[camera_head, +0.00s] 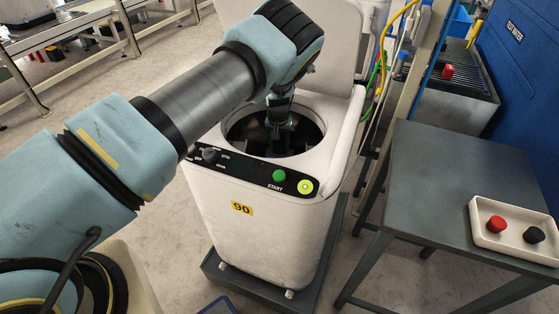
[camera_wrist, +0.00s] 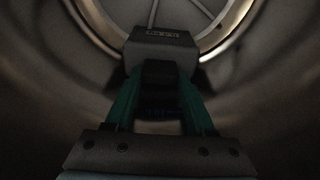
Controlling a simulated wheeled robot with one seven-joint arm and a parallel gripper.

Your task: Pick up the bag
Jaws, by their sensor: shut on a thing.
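My gripper (camera_head: 278,128) reaches down through the round top opening of a white machine (camera_head: 270,232) and is partly lost in its dark drum. In the wrist view my gripper (camera_wrist: 160,78) has its teal fingers closed in on a dark grey, block-like thing with faint light lettering, which I take to be the bag (camera_wrist: 160,45). The bag is at the fingertips, inside the metal drum (camera_wrist: 270,85). Shadow hides its lower part, and I cannot tell whether it touches the drum floor. I cannot make out the bag in the head view.
The machine's raised lid (camera_head: 303,45) stands behind the opening. A grey table (camera_head: 425,190) at the right bears a white tray (camera_head: 483,237) with a red and a black button. Hoses and a rack stand behind.

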